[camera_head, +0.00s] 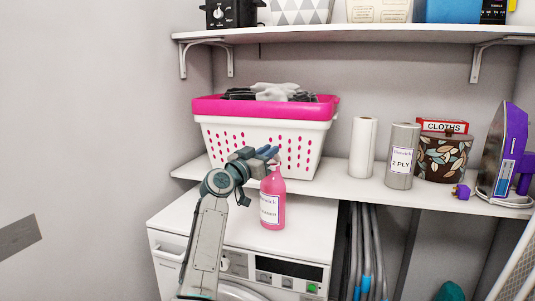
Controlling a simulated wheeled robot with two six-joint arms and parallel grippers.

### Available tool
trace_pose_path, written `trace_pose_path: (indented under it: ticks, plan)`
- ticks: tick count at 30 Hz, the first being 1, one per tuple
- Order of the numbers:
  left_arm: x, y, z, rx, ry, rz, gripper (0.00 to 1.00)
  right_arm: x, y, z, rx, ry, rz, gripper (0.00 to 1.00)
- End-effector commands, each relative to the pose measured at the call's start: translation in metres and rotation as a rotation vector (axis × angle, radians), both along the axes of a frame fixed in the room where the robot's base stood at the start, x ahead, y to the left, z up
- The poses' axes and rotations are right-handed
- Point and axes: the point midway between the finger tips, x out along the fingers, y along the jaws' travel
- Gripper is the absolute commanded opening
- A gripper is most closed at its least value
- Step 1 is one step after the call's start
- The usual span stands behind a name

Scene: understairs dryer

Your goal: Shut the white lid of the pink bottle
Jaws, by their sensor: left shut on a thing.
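The pink bottle (272,200) stands upright on the white top of the dryer, with a white label on its front. My left gripper (270,153) reaches in from the left, with its fingers at the very top of the bottle. It is shut on the bottle's lid, which the fingers mostly hide. I cannot tell the lid's angle. My right gripper is not in view.
A pink-rimmed white laundry basket (264,137) stands on the shelf (340,185) just behind the bottle. Two paper rolls, a patterned tin (443,157) and a purple iron (503,150) stand to the right. The dryer top (303,225) is clear around the bottle.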

Motion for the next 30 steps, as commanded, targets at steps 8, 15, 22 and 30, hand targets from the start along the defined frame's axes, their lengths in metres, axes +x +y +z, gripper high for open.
trace_pose_path:
  ticks: [8, 15, 22, 30]
  plan:
    - [0.000, 0.000, 0.000, 0.000, 0.000, 0.000, 0.35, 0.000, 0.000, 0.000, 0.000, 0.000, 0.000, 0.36]
    - [0.000, 0.000, 0.000, 0.000, 0.000, 0.000, 0.38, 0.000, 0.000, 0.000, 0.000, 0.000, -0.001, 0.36]
    - [-0.009, 0.008, -0.004, 0.000, -0.001, 0.001, 0.38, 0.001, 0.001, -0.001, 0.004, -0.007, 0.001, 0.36]
    - [-0.045, 0.039, -0.015, 0.002, -0.002, 0.003, 0.38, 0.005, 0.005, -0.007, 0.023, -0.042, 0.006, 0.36]
